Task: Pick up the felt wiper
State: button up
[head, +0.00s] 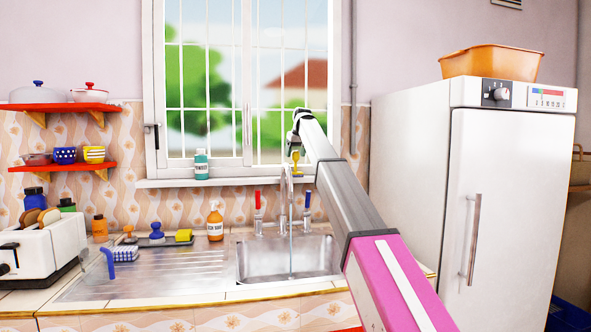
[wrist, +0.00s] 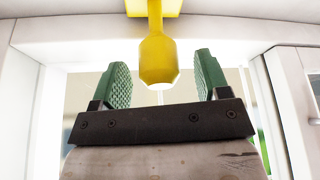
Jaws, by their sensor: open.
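A yellow tool with a rounded handle, which I take to be the felt wiper (wrist: 157,50), shows at the top middle of the wrist view. Its handle end points down in that picture, toward my gripper, and its wider yellow part is cut off by the top edge. In the head view the wiper (head: 295,169) is a small yellow shape at the window sill, just below the end of my arm. My gripper (wrist: 160,67) is open, with one green finger pad on each side of the handle. I see gaps on both sides and no contact.
A green-labelled bottle (head: 201,165) stands on the sill to the left. Below are the sink (head: 288,262) with its tap (head: 284,195) and running water, and a soap bottle (head: 215,222). Window bars stand close behind my gripper. The white refrigerator (head: 500,190) is on the right.

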jog(key=shift+x, duration=1.25)
jog(key=shift+c, duration=0.3)
jog(key=c, duration=1)
jog(key=shift+o, duration=0.2)
jog(key=shift+r, duration=0.1)
